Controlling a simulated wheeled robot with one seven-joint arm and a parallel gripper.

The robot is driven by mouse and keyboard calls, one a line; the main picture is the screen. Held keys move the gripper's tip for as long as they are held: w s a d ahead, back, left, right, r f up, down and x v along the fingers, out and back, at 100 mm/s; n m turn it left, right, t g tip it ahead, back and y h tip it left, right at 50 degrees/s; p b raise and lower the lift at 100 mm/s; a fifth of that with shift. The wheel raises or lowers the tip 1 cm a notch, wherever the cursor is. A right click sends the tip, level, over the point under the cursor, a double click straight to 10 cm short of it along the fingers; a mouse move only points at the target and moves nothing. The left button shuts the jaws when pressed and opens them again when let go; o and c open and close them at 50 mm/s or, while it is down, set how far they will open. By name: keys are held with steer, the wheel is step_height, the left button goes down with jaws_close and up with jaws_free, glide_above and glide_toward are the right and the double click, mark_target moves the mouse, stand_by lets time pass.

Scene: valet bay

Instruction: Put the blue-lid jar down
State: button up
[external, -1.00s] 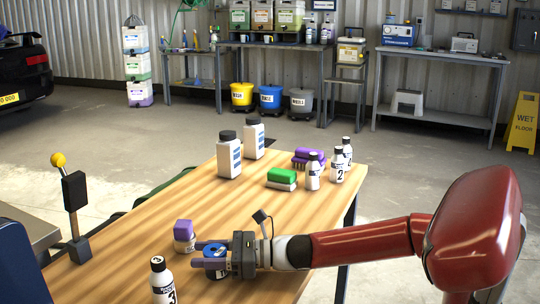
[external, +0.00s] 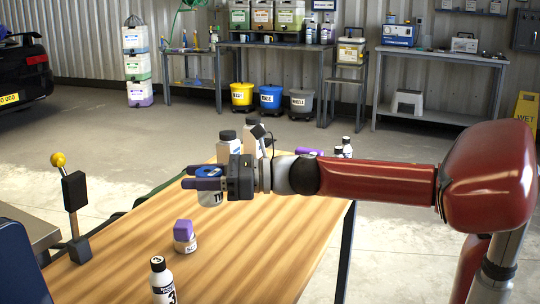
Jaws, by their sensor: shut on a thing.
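The blue-lid jar (external: 210,198) is between the fingers of my gripper (external: 205,178). Its blue lid shows between the purple-grey fingertips and its pale labelled body hangs below them, upright. My gripper is shut on it, over the middle of the wooden table (external: 250,232). The jar appears to be above the tabletop, though the exact gap cannot be told. The gripper body and wrist hide part of the jar's right side.
A purple-lid jar (external: 184,240) and a black-capped bottle marked 3 (external: 161,281) stand nearer the front. My arm hides part of the table's far right. The front right tabletop is clear.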

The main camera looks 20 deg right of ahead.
steer(key=shift+r, duration=0.7)
steer(key=w+d, duration=0.3)
steer(key=w, duration=1)
steer(key=w+d, duration=0.3)
steer(key=w, duration=1)
steer(key=shift+d+f+b, duration=0.2)
steer(key=shift+f+b, duration=2.8)
steer(key=shift+f, duration=6.65)
steer(key=shift+f, duration=0.1)
steer(key=shift+f+b, duration=0.1)
steer(key=shift+b, duration=0.2)
steer(key=o, duration=1)
steer(key=shift+o, duration=0.2)
